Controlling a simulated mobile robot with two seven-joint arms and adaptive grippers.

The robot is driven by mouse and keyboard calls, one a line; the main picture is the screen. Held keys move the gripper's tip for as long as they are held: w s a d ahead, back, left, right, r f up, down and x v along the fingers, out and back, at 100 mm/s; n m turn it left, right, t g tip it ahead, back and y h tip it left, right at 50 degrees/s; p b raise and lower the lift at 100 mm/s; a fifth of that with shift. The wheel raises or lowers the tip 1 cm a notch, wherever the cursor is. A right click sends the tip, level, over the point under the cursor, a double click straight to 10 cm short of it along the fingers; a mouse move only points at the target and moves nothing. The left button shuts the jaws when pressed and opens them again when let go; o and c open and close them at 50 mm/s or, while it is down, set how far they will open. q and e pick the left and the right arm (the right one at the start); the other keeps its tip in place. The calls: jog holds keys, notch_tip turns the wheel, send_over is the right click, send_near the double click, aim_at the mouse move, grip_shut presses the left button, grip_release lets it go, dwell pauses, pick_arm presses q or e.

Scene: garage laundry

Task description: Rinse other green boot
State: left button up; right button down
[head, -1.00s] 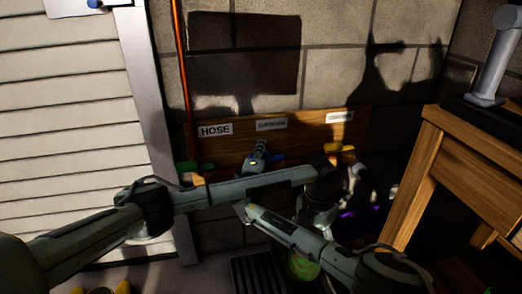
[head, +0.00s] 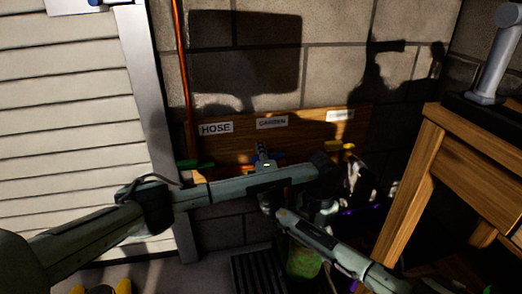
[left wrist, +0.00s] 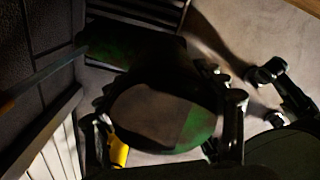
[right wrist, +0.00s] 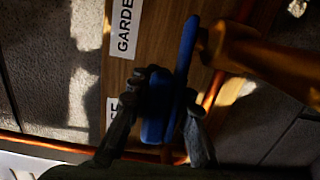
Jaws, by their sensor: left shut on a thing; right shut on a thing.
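My left gripper (left wrist: 168,128) is shut on a dark boot with a green patch (left wrist: 198,125), whose round opening faces the left wrist camera. In the head view the green boot (head: 303,262) hangs low over the dark floor grate, partly hidden by my arms. Whether water runs is unclear.
The board also carries a HOSE label (head: 215,128), a green handle (head: 194,164) and a yellow handle (head: 340,147). A wooden bench (head: 480,150) stands close on the right. The floor grate (head: 258,275) lies below. Yellow items (head: 122,286) stand at the bottom left.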

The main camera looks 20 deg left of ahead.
jog(key=shift+a+r, duration=0.15)
jog(key=shift+r, duration=0.25)
jog(key=c, duration=1.5)
grip_release()
jog(key=shift+o, duration=0.2)
jog(key=shift+f, duration=0.2)
